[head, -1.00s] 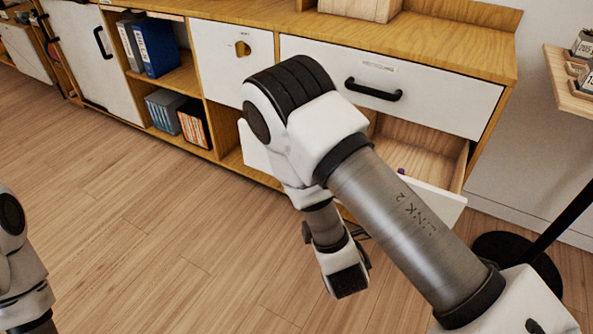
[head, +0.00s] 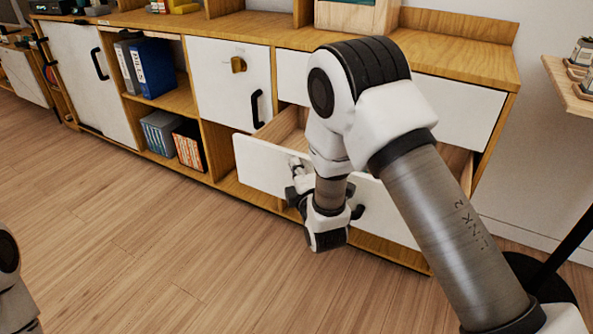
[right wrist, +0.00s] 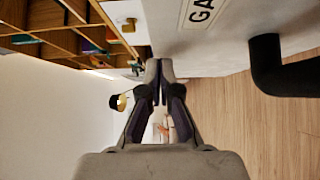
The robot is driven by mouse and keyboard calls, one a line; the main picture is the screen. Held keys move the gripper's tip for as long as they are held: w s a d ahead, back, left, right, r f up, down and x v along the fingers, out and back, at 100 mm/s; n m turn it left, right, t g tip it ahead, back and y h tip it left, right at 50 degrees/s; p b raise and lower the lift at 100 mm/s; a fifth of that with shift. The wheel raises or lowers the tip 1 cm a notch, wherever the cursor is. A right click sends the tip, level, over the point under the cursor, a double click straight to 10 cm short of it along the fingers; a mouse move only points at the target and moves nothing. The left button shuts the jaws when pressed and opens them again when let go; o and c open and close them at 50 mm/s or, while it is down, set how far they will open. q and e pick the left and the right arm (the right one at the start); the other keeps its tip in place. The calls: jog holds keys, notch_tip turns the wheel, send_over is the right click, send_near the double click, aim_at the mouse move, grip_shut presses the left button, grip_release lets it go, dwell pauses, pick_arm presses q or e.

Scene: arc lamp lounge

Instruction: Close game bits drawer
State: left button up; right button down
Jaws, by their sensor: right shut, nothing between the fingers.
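The game bits drawer stands open below the upper drawer, its white front (head: 262,168) out from the cabinet and part of its wooden inside showing. My right arm hides much of it. In the right wrist view its front (right wrist: 225,48) carries a label (right wrist: 200,12), of which "GA" can be read, and a black handle (right wrist: 268,75). My right gripper (head: 298,168) is at the drawer front, left of its middle. It is shut and empty, with fingertips together in the right wrist view (right wrist: 159,72); contact with the front cannot be told. My left gripper is out of view.
The upper drawer (head: 455,108) is shut. To the left are a small door (head: 225,85), shelves with a blue binder (head: 150,68) and a larger door (head: 90,80). A dark pole (head: 572,235) stands at the right. The floor in front is clear.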

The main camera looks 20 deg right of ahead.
jog(key=shift+w+d+r, duration=0.1)
jog(key=shift+d, duration=0.05)
jog(key=shift+d, duration=0.1)
jog(key=w+d+p, duration=0.3)
jog(key=w+d, duration=0.9)
jog(key=d, duration=0.3)
dwell(0.4)
dwell(0.3)
